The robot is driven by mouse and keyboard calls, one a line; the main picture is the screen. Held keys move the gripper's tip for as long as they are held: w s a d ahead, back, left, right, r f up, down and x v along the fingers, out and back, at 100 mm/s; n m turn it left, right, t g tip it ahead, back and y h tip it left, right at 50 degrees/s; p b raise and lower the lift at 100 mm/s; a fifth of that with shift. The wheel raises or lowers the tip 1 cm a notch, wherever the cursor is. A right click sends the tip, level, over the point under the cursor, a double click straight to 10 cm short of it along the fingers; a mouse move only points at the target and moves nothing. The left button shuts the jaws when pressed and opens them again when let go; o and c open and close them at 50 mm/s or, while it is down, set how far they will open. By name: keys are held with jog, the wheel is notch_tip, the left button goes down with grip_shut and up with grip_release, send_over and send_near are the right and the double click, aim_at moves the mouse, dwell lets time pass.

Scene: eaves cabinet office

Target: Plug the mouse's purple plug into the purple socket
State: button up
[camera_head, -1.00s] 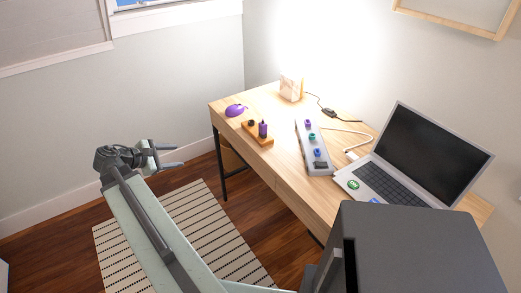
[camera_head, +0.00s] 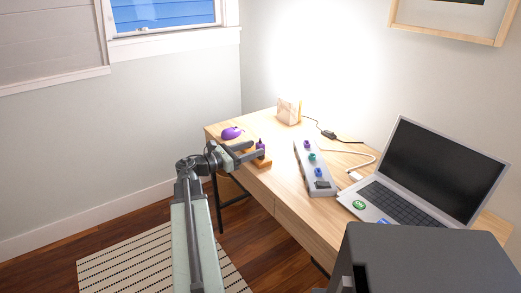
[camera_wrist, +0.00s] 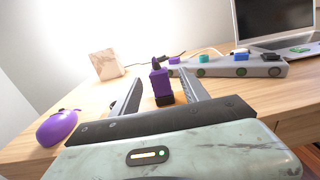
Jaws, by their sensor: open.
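In the wrist view the plug (camera_wrist: 160,82) shows between my two fingers, with gaps on both sides. My gripper (camera_head: 250,149) is open around or just in front of it; I cannot tell the exact depth. The purple mouse (camera_head: 232,132) lies left of the stand, and in the wrist view it is left of my fingers. The grey socket strip (camera_head: 323,187) lies to the right. Its purple socket (camera_head: 307,143) is at the far end.
Teal (camera_head: 312,156) and blue (camera_head: 318,171) sockets follow nearer on the strip. An open laptop (camera_head: 430,170) stands right of it. A pale lamp block (camera_head: 288,111) and a dark cable lie behind. Bare desk (camera_head: 281,178) separates the stand and strip.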

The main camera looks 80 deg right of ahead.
aim_at(257, 146)
jog(key=x, duration=0.4)
jog(key=shift+w, duration=0.15)
grip_shut()
notch_tip(257, 146, up, 10)
jog(key=p, duration=1)
jog(key=shift+r, duration=0.1)
